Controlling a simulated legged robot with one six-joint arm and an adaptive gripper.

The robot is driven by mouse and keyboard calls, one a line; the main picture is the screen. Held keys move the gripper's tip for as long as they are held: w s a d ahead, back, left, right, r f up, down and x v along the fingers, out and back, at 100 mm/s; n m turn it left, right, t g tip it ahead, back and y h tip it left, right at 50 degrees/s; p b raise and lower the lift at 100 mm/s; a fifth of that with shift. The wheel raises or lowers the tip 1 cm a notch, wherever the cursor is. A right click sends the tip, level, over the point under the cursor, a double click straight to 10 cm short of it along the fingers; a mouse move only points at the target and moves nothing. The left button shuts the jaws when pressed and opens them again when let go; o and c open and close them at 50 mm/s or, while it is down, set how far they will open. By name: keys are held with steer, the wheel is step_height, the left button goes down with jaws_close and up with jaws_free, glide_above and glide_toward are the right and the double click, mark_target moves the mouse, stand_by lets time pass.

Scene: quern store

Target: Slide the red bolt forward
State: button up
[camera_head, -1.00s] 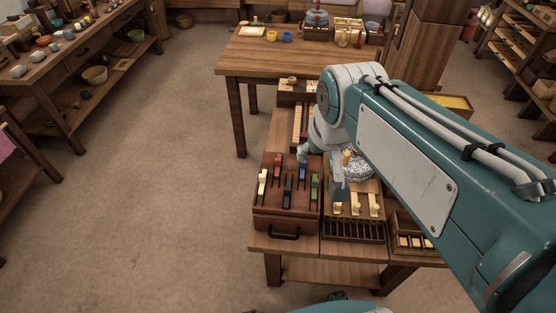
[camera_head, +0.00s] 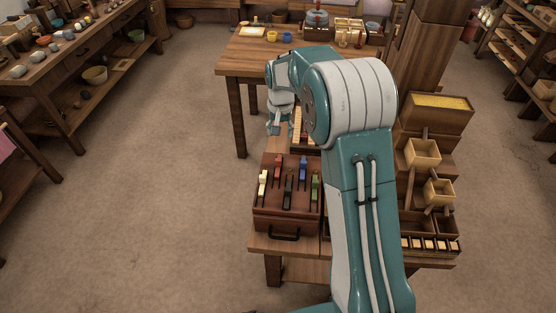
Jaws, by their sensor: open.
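The red bolt (camera_head: 278,162) stands near the far end of its slot in the top of a dark red-brown wooden box (camera_head: 266,211). Beside it are a cream bolt (camera_head: 263,178), a black bolt (camera_head: 289,184), a blue bolt (camera_head: 302,163) and a green bolt (camera_head: 314,181), each in its own slot. My gripper (camera_head: 275,130) is open, just beyond the far edge of the box in the picture and apart from the red bolt. It is small in view, and its exact height is hard to tell.
The box stands on a low wooden bench (camera_head: 262,243), with a black handle (camera_head: 284,235) on its near side. My arm hides much of the bench right of the box. Stacked wooden trays (camera_head: 423,152) stand at right. A larger table (camera_head: 238,62) is behind. Floor at left is clear.

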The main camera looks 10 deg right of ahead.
glide_toward(278, 159)
step_height(278, 159, down, 10)
steer(key=shift+w+f, duration=0.1)
steer(key=shift+f, duration=0.15)
stand_by(0.3)
jaws_close()
